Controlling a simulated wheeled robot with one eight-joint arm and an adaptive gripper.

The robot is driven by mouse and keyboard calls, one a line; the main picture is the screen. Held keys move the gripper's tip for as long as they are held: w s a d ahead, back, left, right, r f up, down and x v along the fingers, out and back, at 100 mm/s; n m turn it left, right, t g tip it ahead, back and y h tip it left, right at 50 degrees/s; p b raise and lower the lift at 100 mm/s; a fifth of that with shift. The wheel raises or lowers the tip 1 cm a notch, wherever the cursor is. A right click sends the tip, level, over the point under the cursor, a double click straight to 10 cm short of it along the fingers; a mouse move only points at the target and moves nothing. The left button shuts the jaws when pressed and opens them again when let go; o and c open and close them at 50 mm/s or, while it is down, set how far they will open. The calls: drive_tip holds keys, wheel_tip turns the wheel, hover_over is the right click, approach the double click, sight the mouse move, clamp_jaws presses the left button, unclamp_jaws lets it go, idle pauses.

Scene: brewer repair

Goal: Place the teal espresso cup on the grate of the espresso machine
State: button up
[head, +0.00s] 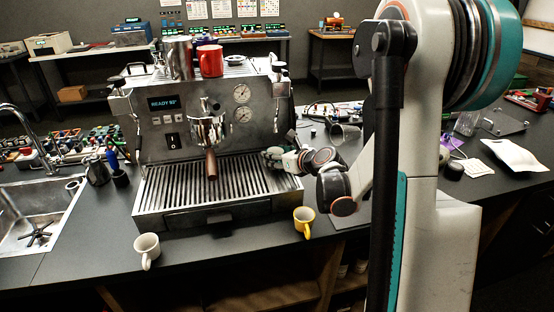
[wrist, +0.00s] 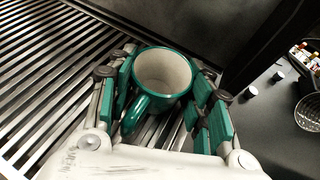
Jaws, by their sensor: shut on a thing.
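The teal espresso cup (wrist: 163,74) is upright, with a cream inside and its handle toward my wrist. My gripper (wrist: 165,82) is shut on it, green-padded fingers on both sides. The cup is over the right end of the slatted grate (wrist: 50,62); I cannot tell whether its base touches the slats. In the head view my gripper (head: 278,157) reaches in from the right over the right end of the grate (head: 225,185) of the espresso machine (head: 160,133). The cup is mostly hidden there by the fingers.
A yellow cup (head: 304,222) and a white cup (head: 147,250) stand on the counter in front of the machine. A portafilter handle (head: 211,164) hangs over the middle of the grate. A red mug (head: 210,61) is on top of the machine. The grate's left side is clear.

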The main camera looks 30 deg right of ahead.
drive_tip(key=o, duration=1.1)
drive_tip(key=shift+r, duration=0.15)
drive_tip(key=p+v, duration=0.3)
drive_tip(key=v, duration=0.9)
